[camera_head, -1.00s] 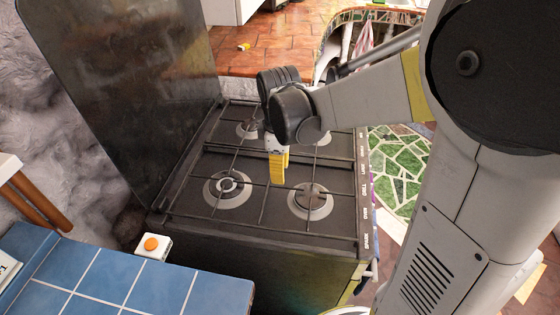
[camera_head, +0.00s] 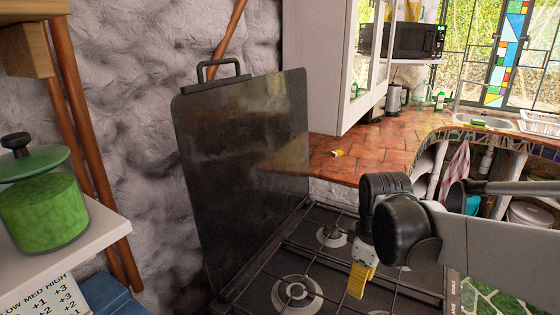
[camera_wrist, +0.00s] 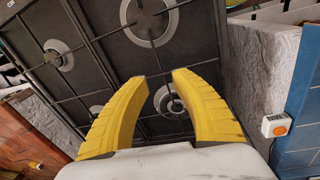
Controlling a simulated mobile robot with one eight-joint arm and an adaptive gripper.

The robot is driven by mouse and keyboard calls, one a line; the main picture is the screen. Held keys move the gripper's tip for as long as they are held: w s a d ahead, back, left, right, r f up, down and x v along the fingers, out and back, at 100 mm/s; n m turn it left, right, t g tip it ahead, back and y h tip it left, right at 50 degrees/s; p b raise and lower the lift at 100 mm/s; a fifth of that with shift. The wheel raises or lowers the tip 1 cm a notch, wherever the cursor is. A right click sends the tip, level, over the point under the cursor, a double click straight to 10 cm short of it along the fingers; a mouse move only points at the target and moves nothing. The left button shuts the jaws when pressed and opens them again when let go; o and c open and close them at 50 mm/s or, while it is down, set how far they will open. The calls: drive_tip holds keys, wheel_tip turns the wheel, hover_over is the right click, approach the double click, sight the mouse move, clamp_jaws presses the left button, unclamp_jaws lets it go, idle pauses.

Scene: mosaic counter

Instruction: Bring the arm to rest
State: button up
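My gripper (camera_head: 360,280) hangs over the black gas stove (camera_head: 262,290), below my bent wrist in the head view. In the wrist view, the two yellow fingers of my gripper (camera_wrist: 158,80) stand apart with nothing between them. The stove's grates and several burners show beyond the fingertips in the wrist view (camera_wrist: 100,60). The fingers appear to be above the grates, not visibly touching them.
A dark upright stove lid (camera_head: 245,150) stands behind the stove. A tiled counter (camera_head: 390,145) bears a small yellow item (camera_head: 337,153). A green pot (camera_head: 42,210) sits on a white shelf at left. An orange-buttoned white box (camera_wrist: 275,125) is beside the blue tiles.

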drive_tip(key=s+a+r+m+t, duration=0.2)
drive_tip(key=s+m+t, duration=0.3)
drive_tip(key=s+m, duration=0.4)
drive_tip(key=shift+s+r, duration=0.5)
drive_tip(key=shift+r, duration=0.05)
drive_tip(key=shift+s+a+t, duration=0.15)
drive_tip(key=shift+t, duration=0.15)
drive_tip(key=shift+c, duration=0.7)
drive_tip(key=shift+s+m, duration=0.1)
drive_tip(key=shift+m, duration=0.3)
clamp_jaws()
drive_tip(key=m+g+p, duration=0.7)
drive_tip(key=p, duration=0.2)
hover_over(360, 300)
wheel_tip(360, 300, down, 6)
wheel_tip(360, 300, down, 11)
drive_tip(key=b, duration=0.4)
drive_tip(key=shift+f+b, duration=0.1)
drive_tip(key=shift+b, duration=0.25)
drive_tip(key=shift+s+a+r+b, duration=0.2)
drive_tip(key=shift+s+a, duration=0.4)
drive_tip(key=shift+s, duration=0.25)
drive_tip(key=shift+s+a+r+b, duration=0.2)
drive_tip(key=shift+s+a, duration=0.4)
drive_tip(key=shift+s, duration=0.2)
